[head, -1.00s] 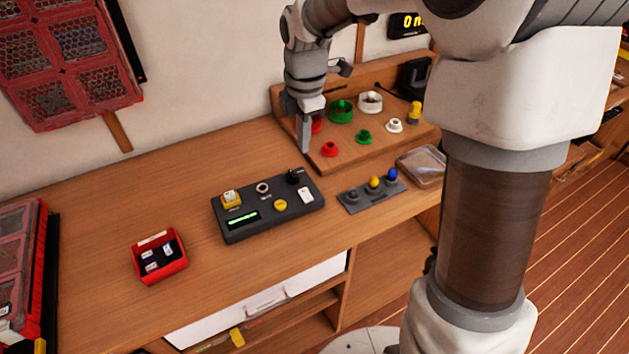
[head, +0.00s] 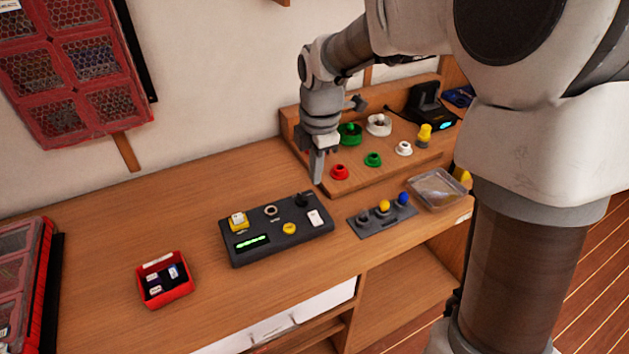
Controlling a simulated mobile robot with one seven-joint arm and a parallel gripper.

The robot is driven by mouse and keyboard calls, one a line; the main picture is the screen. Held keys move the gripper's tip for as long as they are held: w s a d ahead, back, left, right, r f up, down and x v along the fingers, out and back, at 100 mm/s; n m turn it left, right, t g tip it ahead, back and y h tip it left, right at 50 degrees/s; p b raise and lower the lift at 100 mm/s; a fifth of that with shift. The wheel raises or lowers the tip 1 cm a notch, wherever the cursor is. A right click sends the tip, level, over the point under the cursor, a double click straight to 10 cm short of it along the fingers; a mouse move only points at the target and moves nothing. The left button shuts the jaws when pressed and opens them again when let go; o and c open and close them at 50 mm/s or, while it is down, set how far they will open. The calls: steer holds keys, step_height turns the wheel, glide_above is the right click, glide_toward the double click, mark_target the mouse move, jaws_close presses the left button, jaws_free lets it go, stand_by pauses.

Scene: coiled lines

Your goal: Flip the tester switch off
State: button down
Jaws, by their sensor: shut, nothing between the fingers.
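The tester appears to be the dark box (head: 278,249) on the bench, with a lit green display (head: 252,242). On its top are a white rocker-like switch (head: 315,217) near the right end, a black knob (head: 302,200) behind it, a yellow button (head: 290,228), a ring-shaped socket (head: 271,210) and a yellow block (head: 238,220). Which way the white switch is tipped is too small to tell. My gripper (head: 318,181) points down, shut and empty. Its fingertips are just behind the box's right end, near the black knob; contact cannot be told.
A red bin (head: 164,286) with small items stands to the left. A grey plate with knobs (head: 370,231) and a clear tray (head: 436,190) lie to the right. A wooden stepped board (head: 350,181) with red, green and white rings is behind.

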mark_target(312, 217)
steer(key=f, duration=0.4)
steer(key=w+f, duration=0.1)
steer(key=f, duration=0.3)
steer(key=f+b, duration=0.1)
steer(key=f, duration=0.3)
steer(key=shift+w+a, duration=0.2)
steer(key=shift+a, duration=0.05)
steer(key=shift+f, duration=0.4)
steer(key=shift+s, duration=0.2)
